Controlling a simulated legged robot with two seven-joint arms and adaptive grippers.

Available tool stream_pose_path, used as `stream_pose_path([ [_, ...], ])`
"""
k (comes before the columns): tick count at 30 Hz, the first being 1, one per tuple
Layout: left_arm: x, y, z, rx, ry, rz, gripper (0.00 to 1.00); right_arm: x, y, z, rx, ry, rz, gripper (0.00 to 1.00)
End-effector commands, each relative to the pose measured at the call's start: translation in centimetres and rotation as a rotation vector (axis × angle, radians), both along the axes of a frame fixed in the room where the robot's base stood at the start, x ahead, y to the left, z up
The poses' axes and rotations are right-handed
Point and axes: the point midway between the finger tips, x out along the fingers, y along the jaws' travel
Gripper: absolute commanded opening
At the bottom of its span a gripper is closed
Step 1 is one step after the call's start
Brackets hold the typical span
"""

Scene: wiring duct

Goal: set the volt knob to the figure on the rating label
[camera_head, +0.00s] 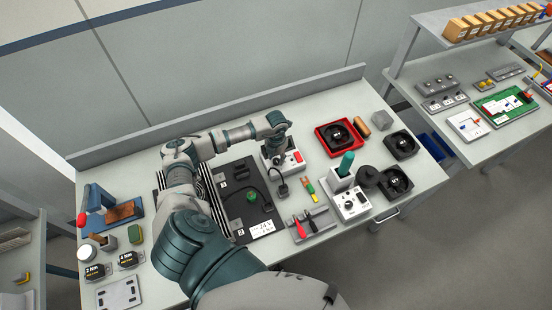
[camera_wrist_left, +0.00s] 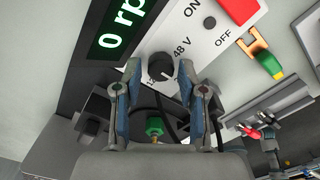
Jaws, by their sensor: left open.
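The black volt knob (camera_wrist_left: 161,66) sits on a white panel (camera_wrist_left: 215,50) in the left wrist view, with "48 V" printed beside it. A light mark shows at its lower right edge. My left gripper (camera_wrist_left: 160,88) is open, its two fingers at either side of the knob's near side; contact cannot be told. In the head view my left gripper (camera_head: 276,150) is over the control box (camera_head: 293,167), hiding the knob. A white label (camera_head: 263,229) lies on the black board's front edge; its print is too small to read surely. My right gripper is out of view.
A red switch (camera_wrist_left: 239,10) marked ON and OFF is on the panel, and a green display (camera_wrist_left: 122,28) reads 0 rpm. A cable and green part (camera_head: 251,196) are on the black board (camera_head: 235,212).

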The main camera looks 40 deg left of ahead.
Motion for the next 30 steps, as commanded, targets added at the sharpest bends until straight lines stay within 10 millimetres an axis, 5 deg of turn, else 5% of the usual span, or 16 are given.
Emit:
stream_pose_path([
  [9,0.1,0.2,7.0,0.002,-0.003,0.001,0.41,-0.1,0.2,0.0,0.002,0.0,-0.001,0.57],
  [15,0.1,0.2,9.8,0.002,-0.001,0.001,0.41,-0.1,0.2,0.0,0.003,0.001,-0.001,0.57],
  [30,0.1,0.2,10.4,0.002,0.001,0.001,0.41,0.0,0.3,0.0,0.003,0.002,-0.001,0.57],
])
